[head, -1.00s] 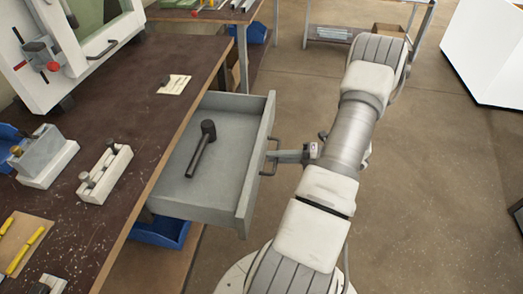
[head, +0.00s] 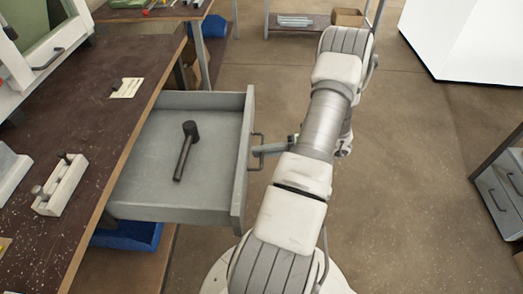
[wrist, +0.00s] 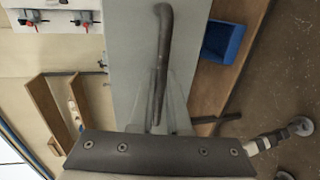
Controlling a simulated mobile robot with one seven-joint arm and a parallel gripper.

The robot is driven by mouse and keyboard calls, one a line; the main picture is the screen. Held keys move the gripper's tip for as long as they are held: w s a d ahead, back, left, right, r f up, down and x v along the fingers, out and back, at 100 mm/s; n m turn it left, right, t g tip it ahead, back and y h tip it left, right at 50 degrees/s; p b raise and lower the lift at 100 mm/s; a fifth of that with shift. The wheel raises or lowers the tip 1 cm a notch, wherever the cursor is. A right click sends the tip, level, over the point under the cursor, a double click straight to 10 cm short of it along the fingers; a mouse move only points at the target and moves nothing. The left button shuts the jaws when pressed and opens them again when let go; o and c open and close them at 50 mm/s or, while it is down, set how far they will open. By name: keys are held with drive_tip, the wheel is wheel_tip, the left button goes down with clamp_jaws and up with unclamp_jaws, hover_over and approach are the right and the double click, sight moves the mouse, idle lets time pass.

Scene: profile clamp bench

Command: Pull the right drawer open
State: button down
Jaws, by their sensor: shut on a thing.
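The grey drawer (head: 218,185) stands pulled well out from under the dark bench top. A black mallet (head: 186,150) lies inside it. Its dark bar handle (head: 261,136) is on the outer face. My gripper (head: 262,151) reaches this handle from the right and is shut on it. In the wrist view, the handle (wrist: 163,50) runs down between my fingers (wrist: 160,118) in front of the grey drawer front (wrist: 128,60). My arm hides part of the floor right of the drawer.
The bench top (head: 100,140) on the left holds a white fixture block (head: 60,185) and a card (head: 127,88). A blue bin (head: 130,236) sits below the drawer. A grey drawer cabinet (head: 500,190) stands at the right edge. Floor between is clear.

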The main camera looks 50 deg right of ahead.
drive_tip(key=c, duration=0.9)
unclamp_jaws()
drive_tip(key=p+v, duration=0.1)
drive_tip(key=v, duration=1.6)
drive_tip(key=shift+s+d, duration=0.1)
drive_tip(key=shift+s, duration=0.1)
